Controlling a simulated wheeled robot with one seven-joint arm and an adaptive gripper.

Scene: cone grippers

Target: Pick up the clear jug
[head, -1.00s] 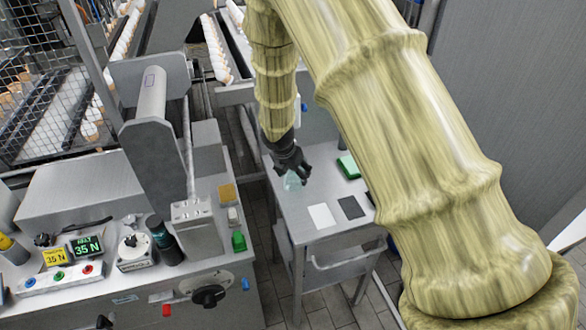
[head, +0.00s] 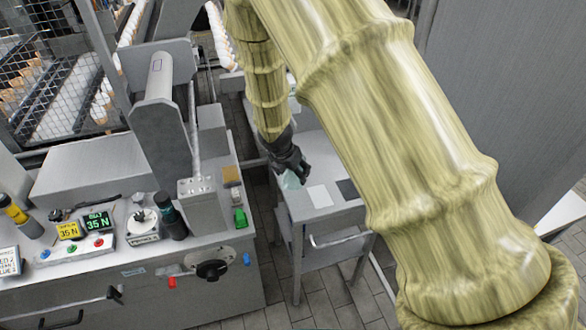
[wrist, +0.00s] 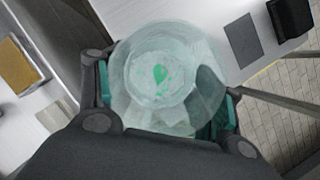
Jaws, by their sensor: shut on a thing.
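The clear jug (wrist: 165,75) is see-through with a faint green tint and a green mark inside. In the wrist view it sits between the two fingers of my gripper (wrist: 168,100), which is shut on it. In the head view the jug (head: 292,181) shows as a small pale green shape below the dark gripper (head: 290,165), near the left edge of the small metal table (head: 305,215). The fingers hide part of the jug. I cannot tell how far its base is above the table.
A white square (head: 319,196) and a dark square (head: 347,188) lie on the small table. A grey bench to the left carries a tall machine (head: 160,120), a yellow-brown block (head: 231,175) and a green block (head: 240,217). A floor gap separates bench and table.

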